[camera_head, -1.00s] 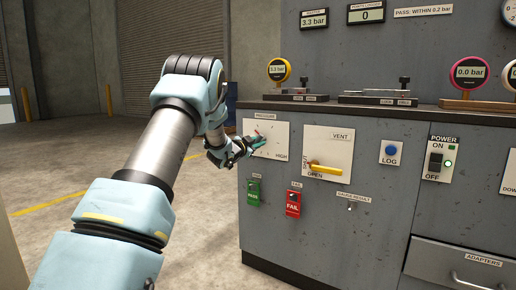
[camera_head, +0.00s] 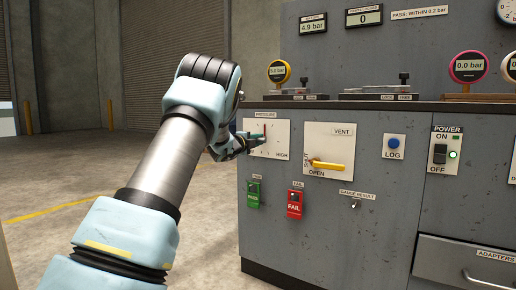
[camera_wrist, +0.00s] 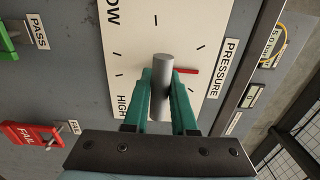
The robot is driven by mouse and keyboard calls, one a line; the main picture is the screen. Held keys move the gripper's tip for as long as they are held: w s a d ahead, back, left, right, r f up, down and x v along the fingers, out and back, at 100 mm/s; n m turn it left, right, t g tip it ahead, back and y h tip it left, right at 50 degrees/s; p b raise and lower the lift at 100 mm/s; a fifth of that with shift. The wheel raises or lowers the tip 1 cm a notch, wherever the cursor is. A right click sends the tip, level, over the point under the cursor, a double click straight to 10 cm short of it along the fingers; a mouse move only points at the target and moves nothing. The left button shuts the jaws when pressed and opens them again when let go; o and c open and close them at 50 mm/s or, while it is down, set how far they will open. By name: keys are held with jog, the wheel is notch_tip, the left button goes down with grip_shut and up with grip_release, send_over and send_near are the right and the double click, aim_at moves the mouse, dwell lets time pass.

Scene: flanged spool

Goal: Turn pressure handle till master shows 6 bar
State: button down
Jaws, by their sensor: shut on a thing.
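The pressure handle (camera_wrist: 162,75) is a grey bar on a white dial plate, with a red pointer (camera_wrist: 187,71) beside it. In the wrist view my gripper (camera_wrist: 162,90) is shut on the handle, one green finger on each side. In the head view my gripper (camera_head: 250,142) is at the pressure plate (camera_head: 279,139), and the red pointer stands nearly upright. The master display (camera_head: 313,25) reads 4.9 bar. The yellow-rimmed gauge (camera_head: 278,71) reads about 5.0 bar.
The yellow vent lever (camera_head: 327,166) is right of the pressure plate. The green PASS tag (camera_head: 253,195) and red FAIL tag (camera_head: 294,204) hang below. The LOG button (camera_head: 394,142) and power switch (camera_head: 439,153) are farther right. Open floor lies to the left.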

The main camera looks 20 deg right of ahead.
jog(key=m+b, duration=0.1)
jog(key=m, duration=0.1)
jog(key=m+b, duration=0.1)
jog(key=b, duration=0.1)
jog(key=shift+f+m, duration=0.3)
jog(key=shift+m, duration=0.1)
jog(key=m+b, duration=0.3)
jog(key=m, duration=0.1)
jog(key=shift+r+b, duration=0.15)
jog(key=shift+b, duration=0.2)
jog(key=shift+m, duration=0.3)
jog(key=c, duration=0.8)
grip_release()
jog(key=shift+r, duration=0.15)
jog(key=shift+o, duration=0.2)
jog(key=shift+s+a, duration=0.1)
jog(key=p+v, duration=0.2)
jog(key=v, duration=0.8)
jog(key=shift+s+a, duration=0.2)
jog(key=shift+s, duration=0.05)
jog(key=shift+o, duration=0.3)
